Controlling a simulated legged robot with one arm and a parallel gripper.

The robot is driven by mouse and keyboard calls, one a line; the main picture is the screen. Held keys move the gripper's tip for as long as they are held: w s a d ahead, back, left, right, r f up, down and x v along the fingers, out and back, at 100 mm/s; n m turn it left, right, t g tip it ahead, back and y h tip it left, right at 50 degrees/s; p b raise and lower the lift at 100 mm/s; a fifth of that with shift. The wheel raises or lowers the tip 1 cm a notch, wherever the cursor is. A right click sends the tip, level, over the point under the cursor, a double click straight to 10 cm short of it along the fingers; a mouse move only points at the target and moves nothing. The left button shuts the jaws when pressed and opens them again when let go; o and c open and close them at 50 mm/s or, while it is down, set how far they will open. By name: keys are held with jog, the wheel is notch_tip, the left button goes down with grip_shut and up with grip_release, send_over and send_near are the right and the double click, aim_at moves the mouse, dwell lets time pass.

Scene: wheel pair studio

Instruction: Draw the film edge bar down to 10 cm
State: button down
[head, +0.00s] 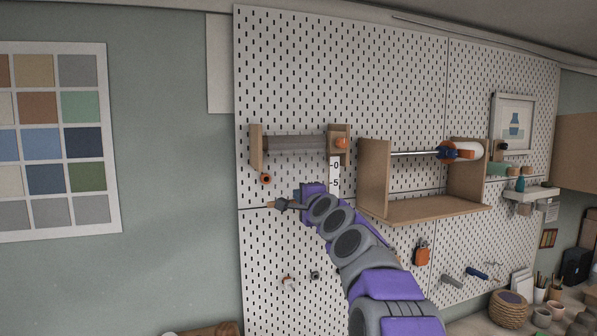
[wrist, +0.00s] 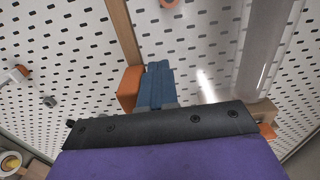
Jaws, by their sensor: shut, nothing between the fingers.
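A grey film roll (head: 295,143) sits between two wooden brackets on the pegboard; its smooth length also shows in the wrist view (wrist: 264,45). A white scale (head: 334,174) hangs below its right end, showing 0 and 5; lower marks are hidden behind my arm. A short wooden end (head: 271,205), possibly the film edge bar, shows left of my gripper (head: 297,191); the rest is hidden. In the wrist view, my blue fingers (wrist: 158,68) are shut and empty beside an orange block (wrist: 130,88). I cannot tell whether they touch.
A wooden shelf unit (head: 430,211) with a rod and white roll stands close right of my arm. An orange ring (head: 266,179) is under the left bracket. Pegs (head: 288,281) stick out below. The board above the roll is clear.

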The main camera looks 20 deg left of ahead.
jog(key=shift+r, duration=0.1)
jog(key=shift+r+p, duration=0.7)
jog(key=shift+p, duration=0.05)
jog(key=shift+s+d+f+b, duration=0.15)
jog(key=shift+s+d+b, duration=0.1)
jog(key=shift+b, duration=0.15)
jog(key=b+v, duration=0.4)
jog(key=v, duration=0.3)
jog(key=shift+b, duration=0.3)
jog(key=shift+s, duration=0.1)
